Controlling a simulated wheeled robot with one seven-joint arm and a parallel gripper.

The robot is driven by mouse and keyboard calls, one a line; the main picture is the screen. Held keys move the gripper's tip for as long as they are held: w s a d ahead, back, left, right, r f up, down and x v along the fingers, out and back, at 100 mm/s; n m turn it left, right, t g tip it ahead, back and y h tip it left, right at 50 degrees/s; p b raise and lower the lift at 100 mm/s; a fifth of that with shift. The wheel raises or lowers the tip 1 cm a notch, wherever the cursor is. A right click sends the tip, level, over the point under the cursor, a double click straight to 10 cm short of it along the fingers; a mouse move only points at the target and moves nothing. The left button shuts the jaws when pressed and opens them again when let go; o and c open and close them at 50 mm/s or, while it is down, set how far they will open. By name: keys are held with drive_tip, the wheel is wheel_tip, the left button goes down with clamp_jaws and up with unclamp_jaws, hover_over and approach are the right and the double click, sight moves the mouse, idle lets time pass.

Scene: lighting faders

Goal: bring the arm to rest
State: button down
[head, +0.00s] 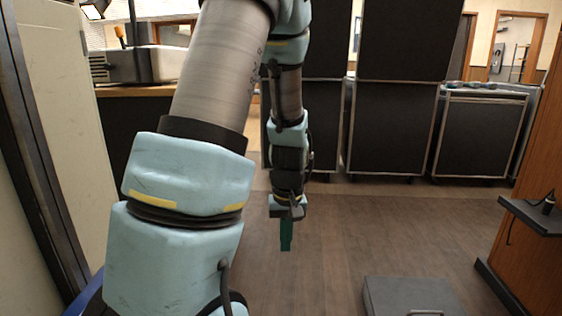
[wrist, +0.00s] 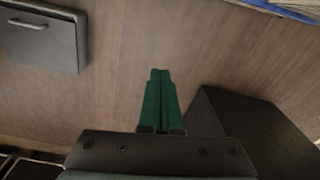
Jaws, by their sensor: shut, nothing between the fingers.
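My gripper (head: 286,246) hangs pointing down over the wooden floor (head: 340,235), in the middle of the head view. Its green fingers are shut against each other with nothing between them. In the wrist view the closed fingers (wrist: 160,75) point over bare floor. My arm comes down from the top of the head view and covers part of the scene at the left. No lighting faders can be made out clearly in either view.
Black wheeled cases (head: 395,125) stand along the back. A grey case with a handle (head: 410,295) lies on the floor at front right; it may be the one in the wrist view (wrist: 40,35). A wooden cabinet with a small dark shelf (head: 535,215) is at right.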

drive_tip(key=s+a+r+m+t+p, duration=0.1)
drive_tip(key=s+a+r+m+p, duration=0.1)
drive_tip(key=s+a+r, duration=0.55)
wheel_tip(320, 180, up, 40)
drive_tip(key=w+p, duration=0.2)
drive_tip(key=p, duration=3.6)
drive_tip(key=shift+a, duration=0.15)
